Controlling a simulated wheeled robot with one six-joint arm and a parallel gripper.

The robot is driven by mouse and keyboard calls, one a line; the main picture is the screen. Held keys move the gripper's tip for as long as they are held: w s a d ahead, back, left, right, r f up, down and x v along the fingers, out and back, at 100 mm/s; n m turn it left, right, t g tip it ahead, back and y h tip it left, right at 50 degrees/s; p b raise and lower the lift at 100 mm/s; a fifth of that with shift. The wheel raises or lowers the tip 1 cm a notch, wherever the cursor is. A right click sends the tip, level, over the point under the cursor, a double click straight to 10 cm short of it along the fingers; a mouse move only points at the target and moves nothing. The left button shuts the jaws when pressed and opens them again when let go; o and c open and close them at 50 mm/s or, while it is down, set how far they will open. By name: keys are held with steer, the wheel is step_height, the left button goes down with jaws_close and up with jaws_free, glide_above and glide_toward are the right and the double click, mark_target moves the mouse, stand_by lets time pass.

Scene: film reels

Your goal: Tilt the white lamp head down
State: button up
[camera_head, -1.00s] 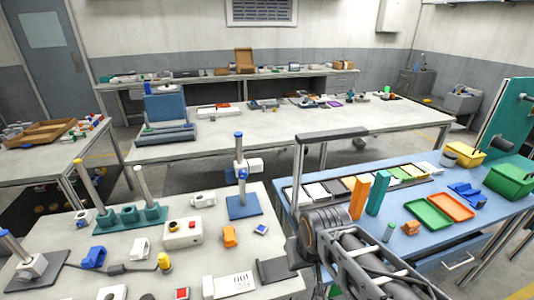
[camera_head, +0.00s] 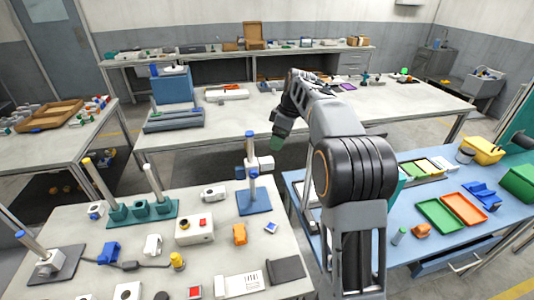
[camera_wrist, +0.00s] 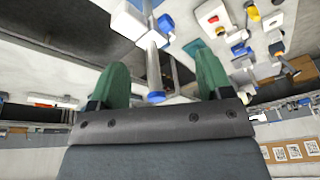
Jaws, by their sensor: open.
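The white lamp head (camera_head: 265,164) is a blocky piece on the right side of an upright metal post (camera_head: 249,157) with a blue cap. The post stands on a blue square base (camera_head: 254,201) on the near table. In the wrist view the lamp head (camera_wrist: 129,20) is at the top, left of the post, and the blue cap (camera_wrist: 155,97) points toward me between the fingers. My gripper (camera_head: 276,143), with green fingers, is open and empty. In the head view it appears just above and right of the lamp head. The wrist view shows the gap between the fingertips (camera_wrist: 160,58). I see no contact.
The near table (camera_head: 215,260) holds a green base with posts (camera_head: 140,210), a white box with a red button (camera_head: 194,228) and an orange part (camera_head: 240,234). A blue table (camera_head: 410,245) with green and orange trays is at right. A long table (camera_head: 225,125) lies behind.

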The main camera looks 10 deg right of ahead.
mark_target(267, 160)
steer(key=w+d+f+n+g+y+p, duration=0.1)
steer(key=w+d+f+n+y+p, duration=0.15)
steer(key=w+n, duration=0.45)
steer(key=shift+m+h, duration=0.4)
steer(key=shift+h, duration=0.05)
steer(key=x, duration=0.8)
steer(key=p+x, duration=0.1)
steer(key=x, duration=0.4)
steer(key=shift+w+f, duration=0.1)
steer(key=shift+w, duration=0.25)
steer(key=shift+c, duration=0.3)
steer(key=c, duration=0.9)
steer(key=shift+o, duration=0.2)
steer(key=shift+f+b, duration=0.15)
steer(key=shift+b, duration=0.3)
